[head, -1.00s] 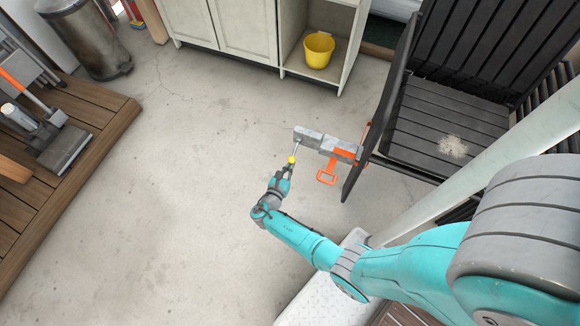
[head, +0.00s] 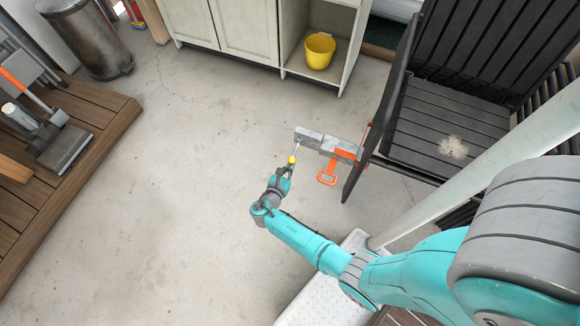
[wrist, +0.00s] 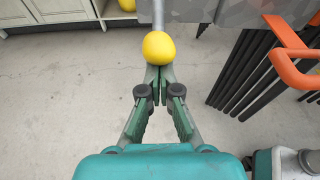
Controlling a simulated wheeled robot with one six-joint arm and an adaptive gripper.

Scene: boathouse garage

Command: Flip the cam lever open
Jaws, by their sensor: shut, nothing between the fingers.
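The cam lever is a thin grey rod with a yellow ball knob (head: 292,160) at its near end. Its far end meets a grey metal block (head: 308,138) beside the dark slatted panel. In the wrist view the knob (wrist: 159,47) is at top centre, with the rod rising behind it. My gripper (wrist: 159,76) is shut and empty, its fingertips right at the near side of the knob. I cannot tell whether they touch it. In the head view my gripper (head: 289,170) is just below the knob.
An orange loop handle (head: 327,177) hangs below the block's orange part, close right of my gripper. The dark slatted panel (head: 375,130) and bench stand further right. A yellow bucket (head: 320,50) sits in the cabinet behind. The concrete floor to the left is clear.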

